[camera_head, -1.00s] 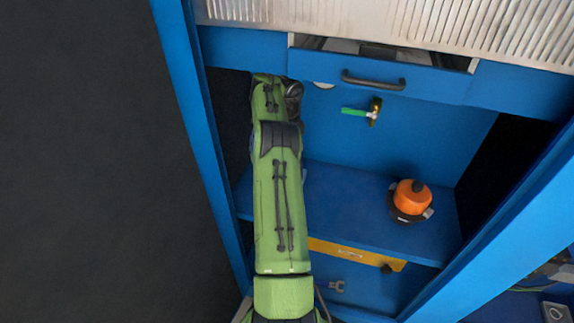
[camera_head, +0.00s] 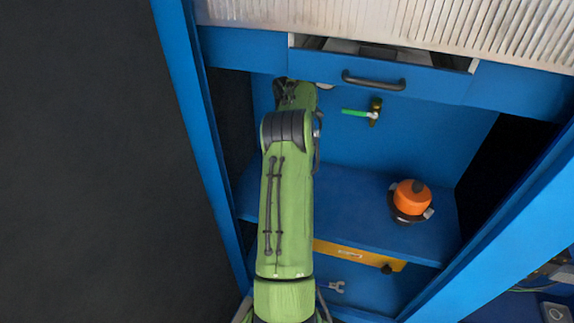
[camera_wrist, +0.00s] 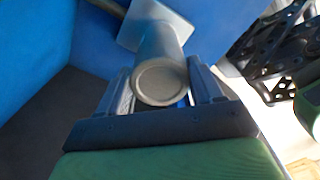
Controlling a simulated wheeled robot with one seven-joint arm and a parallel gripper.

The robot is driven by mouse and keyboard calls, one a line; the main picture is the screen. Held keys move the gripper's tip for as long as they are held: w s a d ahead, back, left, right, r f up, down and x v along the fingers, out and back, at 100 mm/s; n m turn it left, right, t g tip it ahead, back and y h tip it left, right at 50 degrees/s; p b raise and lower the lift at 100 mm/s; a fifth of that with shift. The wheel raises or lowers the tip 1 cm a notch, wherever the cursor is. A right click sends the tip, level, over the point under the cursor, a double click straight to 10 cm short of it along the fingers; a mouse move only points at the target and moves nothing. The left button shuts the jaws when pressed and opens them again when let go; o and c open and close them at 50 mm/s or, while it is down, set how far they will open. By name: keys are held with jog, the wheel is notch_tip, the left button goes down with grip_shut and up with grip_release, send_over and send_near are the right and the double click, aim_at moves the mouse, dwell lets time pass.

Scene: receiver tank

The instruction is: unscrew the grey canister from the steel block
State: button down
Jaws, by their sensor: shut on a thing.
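In the wrist view the grey canister (camera_wrist: 159,79) is a plain cylinder with its round end toward the camera. Its far end meets the pale steel block (camera_wrist: 156,20), which lies against a blue panel. My gripper (camera_wrist: 163,88) is shut on the canister, with one finger on each side of it. In the head view my green arm hides the gripper and nearly all of the canister and block.
An orange-topped device (camera_head: 411,197) stands on the blue shelf (camera_head: 345,205) at the right. A green-handled valve (camera_head: 372,112) is on the back panel. A drawer with a black handle (camera_head: 373,80) is above. The cabinet's blue left post (camera_head: 190,110) is close to my arm.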

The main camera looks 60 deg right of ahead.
jog(key=n, duration=0.6)
jog(key=shift+d, duration=0.15)
jog(key=n, duration=0.5)
jog(key=shift+n, duration=0.3)
jog(key=shift+c, duration=0.5)
grip_release()
jog(key=shift+r, duration=0.1)
